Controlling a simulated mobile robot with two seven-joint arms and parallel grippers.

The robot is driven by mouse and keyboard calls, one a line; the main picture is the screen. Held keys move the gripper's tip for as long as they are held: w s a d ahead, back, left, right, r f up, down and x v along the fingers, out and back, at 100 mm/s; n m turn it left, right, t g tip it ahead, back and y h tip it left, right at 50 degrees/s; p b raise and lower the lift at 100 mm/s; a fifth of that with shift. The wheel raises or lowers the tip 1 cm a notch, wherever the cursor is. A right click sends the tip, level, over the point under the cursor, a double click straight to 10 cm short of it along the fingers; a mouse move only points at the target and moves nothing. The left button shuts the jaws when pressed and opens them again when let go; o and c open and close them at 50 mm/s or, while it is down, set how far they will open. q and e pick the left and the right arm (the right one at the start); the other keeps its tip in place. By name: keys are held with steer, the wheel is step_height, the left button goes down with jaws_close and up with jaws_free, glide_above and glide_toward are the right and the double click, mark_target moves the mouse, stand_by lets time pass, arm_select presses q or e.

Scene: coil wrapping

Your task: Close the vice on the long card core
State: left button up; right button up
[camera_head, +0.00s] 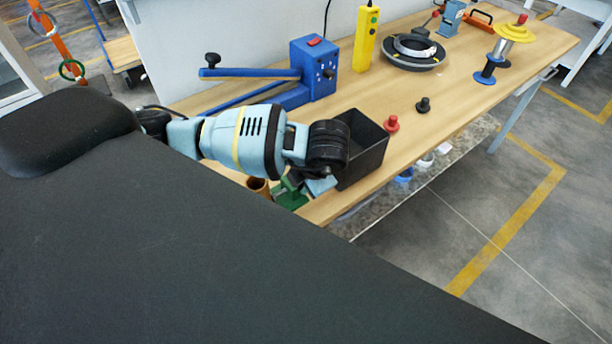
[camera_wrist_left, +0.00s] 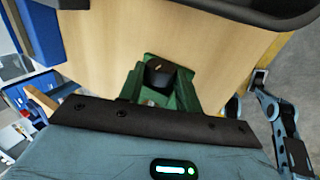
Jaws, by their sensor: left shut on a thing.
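The green vice (camera_head: 290,194) stands at the near edge of the wooden bench, partly hidden behind my left arm. A short stretch of the brown card core (camera_head: 258,187) shows beside it, to its left. My left gripper (camera_head: 319,186) is low at the vice's right side and shut on a part of it; the fingertips and the held part are hard to make out. In the left wrist view the vice (camera_wrist_left: 182,92) lies just beyond the dark bar of my wrist, with a dark piece between its green sides. Whether the jaws touch the core is hidden.
A black open bin (camera_head: 368,165) stands close to my left gripper. Behind are a blue lever device (camera_head: 314,70) and a yellow control box (camera_head: 366,40). Red (camera_head: 391,124) and black (camera_head: 423,105) knobs stand right of the bin.

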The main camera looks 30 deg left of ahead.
arm_select(q)
steer(key=o, duration=0.6)
steer(key=shift+d, duration=0.1)
steer(key=shift+y, duration=0.3)
steer(key=shift+f, duration=0.1)
steer(key=shift+y, duration=0.4)
steer(key=shift+d+t, duration=0.1)
steer(key=shift+t, duration=0.2)
steer(key=shift+s, duration=0.1)
